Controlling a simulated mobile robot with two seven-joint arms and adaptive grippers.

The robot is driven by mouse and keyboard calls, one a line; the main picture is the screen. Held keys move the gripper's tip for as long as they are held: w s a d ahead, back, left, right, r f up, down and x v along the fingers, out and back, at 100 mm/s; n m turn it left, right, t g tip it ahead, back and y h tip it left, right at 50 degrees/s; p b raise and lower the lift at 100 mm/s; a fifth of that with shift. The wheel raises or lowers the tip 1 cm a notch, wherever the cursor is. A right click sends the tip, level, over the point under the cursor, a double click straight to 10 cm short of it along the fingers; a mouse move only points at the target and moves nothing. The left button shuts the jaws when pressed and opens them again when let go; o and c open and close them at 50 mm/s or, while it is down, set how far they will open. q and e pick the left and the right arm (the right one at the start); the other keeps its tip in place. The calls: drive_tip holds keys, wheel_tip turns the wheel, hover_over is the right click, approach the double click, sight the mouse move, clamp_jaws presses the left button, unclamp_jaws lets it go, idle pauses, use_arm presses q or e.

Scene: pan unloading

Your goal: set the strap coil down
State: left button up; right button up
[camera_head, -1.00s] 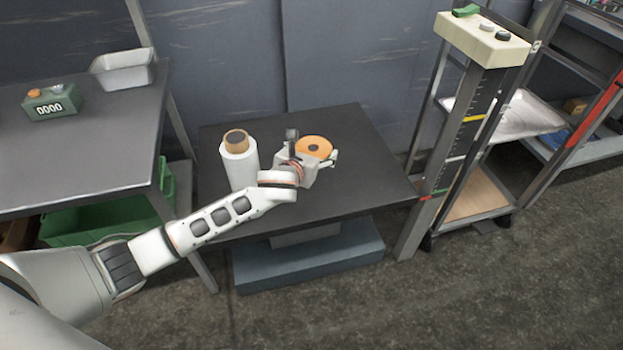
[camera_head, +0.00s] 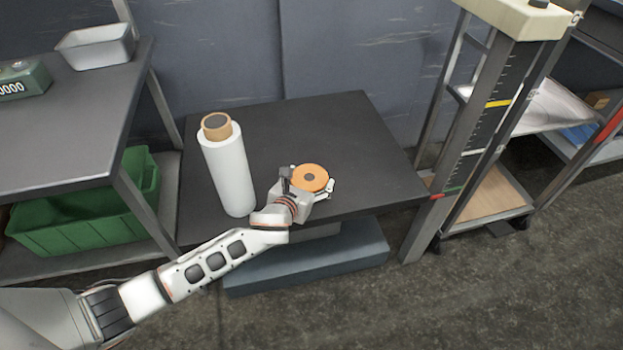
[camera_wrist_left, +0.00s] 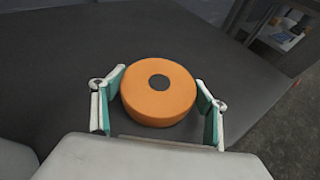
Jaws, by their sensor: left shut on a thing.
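The strap coil is an orange disc (camera_head: 309,178) with a dark round centre, over the right part of the dark table (camera_head: 270,130). My left gripper (camera_head: 312,188) is at the coil from the front. In the left wrist view the coil (camera_wrist_left: 158,90) lies flat between the two green-padded fingers of the gripper (camera_wrist_left: 158,108), which are shut on it. Whether the coil's underside touches the table top cannot be told. My right gripper is not in view.
A tall white roll (camera_head: 229,170) with a brown core stands left of my gripper. A darker bench (camera_head: 70,120) with a metal tray (camera_head: 95,46) is at left, a green bin (camera_head: 85,215) below it. A post with a scale (camera_head: 480,130) stands at right. The table's back is clear.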

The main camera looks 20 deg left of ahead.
use_arm(q)
drive_tip(key=shift+r, duration=0.2)
drive_tip(key=shift+f, duration=0.2)
drive_tip(key=o, duration=1.3)
drive_tip(key=shift+c, duration=0.2)
